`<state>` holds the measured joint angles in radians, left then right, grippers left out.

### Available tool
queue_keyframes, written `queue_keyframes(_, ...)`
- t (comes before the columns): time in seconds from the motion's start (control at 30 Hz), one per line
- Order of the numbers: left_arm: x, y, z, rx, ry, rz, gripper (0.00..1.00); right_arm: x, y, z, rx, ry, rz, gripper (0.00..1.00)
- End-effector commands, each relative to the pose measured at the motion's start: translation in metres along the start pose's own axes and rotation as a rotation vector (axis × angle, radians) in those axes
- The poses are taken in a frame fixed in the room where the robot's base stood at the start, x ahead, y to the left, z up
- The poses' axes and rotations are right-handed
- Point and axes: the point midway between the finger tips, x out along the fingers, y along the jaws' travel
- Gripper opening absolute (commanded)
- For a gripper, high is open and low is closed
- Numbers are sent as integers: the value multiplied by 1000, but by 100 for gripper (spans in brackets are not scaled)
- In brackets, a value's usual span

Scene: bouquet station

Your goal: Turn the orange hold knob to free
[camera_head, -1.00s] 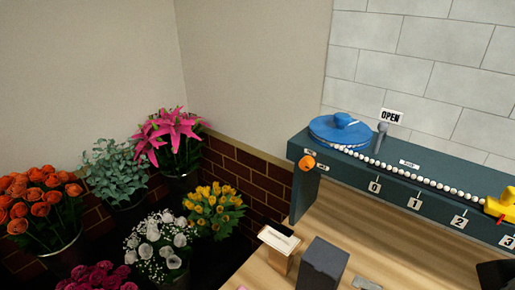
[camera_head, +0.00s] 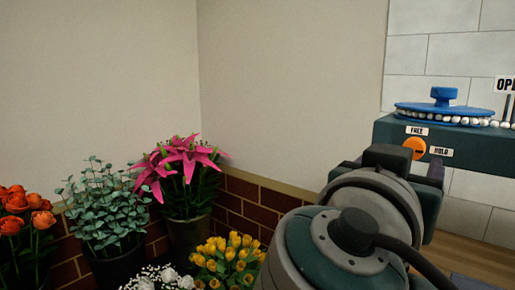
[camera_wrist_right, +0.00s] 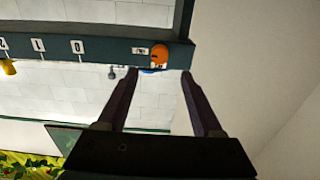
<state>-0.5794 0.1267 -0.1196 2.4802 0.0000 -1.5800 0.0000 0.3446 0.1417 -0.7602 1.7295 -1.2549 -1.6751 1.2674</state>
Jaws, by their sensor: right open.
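The orange hold knob (camera_head: 414,147) sits on the left end of the dark teal rail's front face. A FREE label (camera_head: 417,131) is above it and a HOLD label (camera_head: 440,152) is to its right. A dark mark on the knob seems to face the HOLD side. My left gripper is not in view.
The blue wheel (camera_head: 444,112) with a white bead string stands on the rail (camera_head: 480,145) above the knob. Buckets with pink lilies (camera_head: 180,165), eucalyptus (camera_head: 105,205) and yellow tulips (camera_head: 228,258) stand at the left. A yellow piece (camera_wrist_right: 8,67) is farther along the rail.

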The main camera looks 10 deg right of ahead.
Motion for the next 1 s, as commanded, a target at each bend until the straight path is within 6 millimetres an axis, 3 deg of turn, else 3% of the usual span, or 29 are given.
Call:
queue_keyframes(0.2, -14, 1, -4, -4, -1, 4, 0, 44, 1, -4, -5, 2, 3, 68)
queue_keyframes(0.4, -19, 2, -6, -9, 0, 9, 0, 70, 0, -2, -4, -1, 0, 68)
queue_keyframes(0.77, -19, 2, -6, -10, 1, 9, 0, 77, 0, 1, -2, -4, -1, 68)
queue_keyframes(1.0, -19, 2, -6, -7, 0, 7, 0, 76, 0, 0, -3, -4, -1, 42)
